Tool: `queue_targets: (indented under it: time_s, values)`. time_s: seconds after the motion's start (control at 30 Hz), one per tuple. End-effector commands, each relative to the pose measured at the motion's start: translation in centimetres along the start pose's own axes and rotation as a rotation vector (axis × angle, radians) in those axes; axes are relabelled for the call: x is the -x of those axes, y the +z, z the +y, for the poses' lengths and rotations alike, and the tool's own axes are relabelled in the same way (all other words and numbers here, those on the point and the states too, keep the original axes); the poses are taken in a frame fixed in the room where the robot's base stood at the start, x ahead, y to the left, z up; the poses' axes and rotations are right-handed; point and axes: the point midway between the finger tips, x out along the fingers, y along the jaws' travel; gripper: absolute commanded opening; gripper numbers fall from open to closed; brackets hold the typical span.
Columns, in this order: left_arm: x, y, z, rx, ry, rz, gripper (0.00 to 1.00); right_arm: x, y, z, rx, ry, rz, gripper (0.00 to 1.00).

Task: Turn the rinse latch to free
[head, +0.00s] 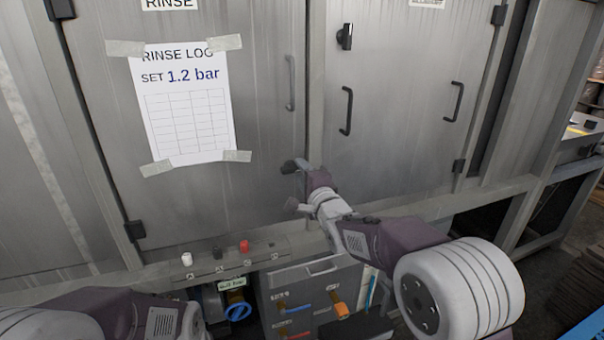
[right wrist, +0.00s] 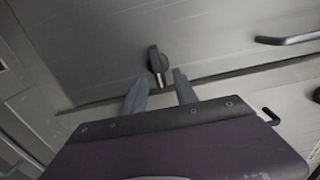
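The rinse latch, a black turn knob (right wrist: 158,65), sits on the grey rinse door (head: 258,130), close to the seam with the neighbouring door. In the right wrist view its grip runs nearly up and down the picture. In the head view the dark latch (head: 289,167) shows at the tip of my right gripper, partly covered by it. My right gripper (head: 297,187) is open. Its two grey fingers (right wrist: 161,92) point at the door on either side of the knob's near end; I cannot tell whether they touch it. My left gripper is out of view.
A bar handle (head: 290,83) is above the latch on the rinse door. The right-hand door has another latch (head: 345,37) and a bar handle (head: 346,110). A taped rinse log (head: 187,115) hangs left. Below are a button strip (head: 215,266) and a blue valve wheel (head: 237,312).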

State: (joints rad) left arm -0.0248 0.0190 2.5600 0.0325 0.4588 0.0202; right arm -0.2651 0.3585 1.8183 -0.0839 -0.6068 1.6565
Motion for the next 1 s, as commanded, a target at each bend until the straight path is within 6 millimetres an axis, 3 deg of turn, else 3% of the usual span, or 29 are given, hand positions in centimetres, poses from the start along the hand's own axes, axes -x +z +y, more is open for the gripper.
queue_targets:
  time_s: [0.27,0.7,1.0]
  values:
    - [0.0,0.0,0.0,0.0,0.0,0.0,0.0,0.3,0.0,-0.1,0.001,0.0,0.0,0.35]
    - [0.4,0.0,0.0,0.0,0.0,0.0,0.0,8.2,0.0,-0.1,0.001,-0.001,0.0,0.35]
    - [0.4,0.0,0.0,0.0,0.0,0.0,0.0,9.1,0.0,0.0,0.001,0.0,0.0,0.35]
